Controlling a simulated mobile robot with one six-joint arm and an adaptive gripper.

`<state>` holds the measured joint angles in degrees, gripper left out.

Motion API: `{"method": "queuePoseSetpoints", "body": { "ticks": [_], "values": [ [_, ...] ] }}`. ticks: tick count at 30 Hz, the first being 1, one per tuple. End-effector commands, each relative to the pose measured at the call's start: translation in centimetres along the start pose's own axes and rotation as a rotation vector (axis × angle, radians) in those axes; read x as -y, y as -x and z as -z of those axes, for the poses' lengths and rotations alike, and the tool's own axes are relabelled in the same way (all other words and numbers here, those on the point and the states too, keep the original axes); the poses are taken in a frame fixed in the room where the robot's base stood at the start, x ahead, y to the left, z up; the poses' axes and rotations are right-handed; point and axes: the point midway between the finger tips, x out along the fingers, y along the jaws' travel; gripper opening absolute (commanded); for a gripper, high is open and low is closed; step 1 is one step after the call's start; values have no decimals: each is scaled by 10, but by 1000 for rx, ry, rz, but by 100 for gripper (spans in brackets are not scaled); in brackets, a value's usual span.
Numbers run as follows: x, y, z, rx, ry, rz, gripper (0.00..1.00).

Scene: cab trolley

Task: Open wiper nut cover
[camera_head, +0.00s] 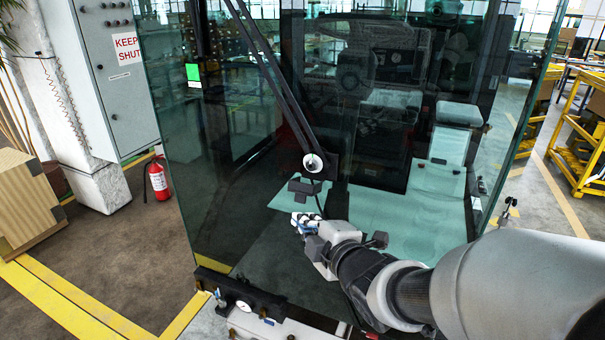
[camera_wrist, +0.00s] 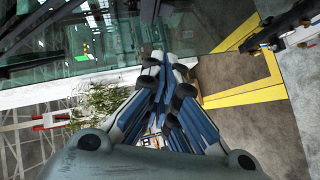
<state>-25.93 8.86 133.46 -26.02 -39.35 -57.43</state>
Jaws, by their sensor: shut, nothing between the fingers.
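The wiper arm (camera_head: 275,75) runs down the cab's glass front to a pivot with a pale round face (camera_head: 313,162). This looks like where the wiper nut is; I cannot clearly tell the cover from the pivot or whether it is open. A small dark part (camera_head: 303,187) shows just below the pivot. My gripper (camera_head: 300,219) is below both, apart from the pivot in the picture. In the wrist view, my gripper (camera_wrist: 162,62) has its blue-and-white fingers together, with nothing between them. The pivot is not clearly seen in the wrist view.
The glass cab front (camera_head: 230,190) stands close before me. A dark bar (camera_head: 240,298) with fittings runs along its base. A red fire extinguisher (camera_head: 158,178) and grey cabinet (camera_head: 113,75) stand left. A yellow rack (camera_head: 585,145) is at right.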

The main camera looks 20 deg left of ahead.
Motion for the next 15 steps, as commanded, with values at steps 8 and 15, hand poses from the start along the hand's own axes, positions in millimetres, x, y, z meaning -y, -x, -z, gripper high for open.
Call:
{"method": "queuePoseSetpoints", "body": {
  "ticks": [8, 15],
  "values": [
    [4, -34, -1, 1, 7, 9, 0],
    [4, -87, -1, 0, 7, 8, 0]
  ]
}}
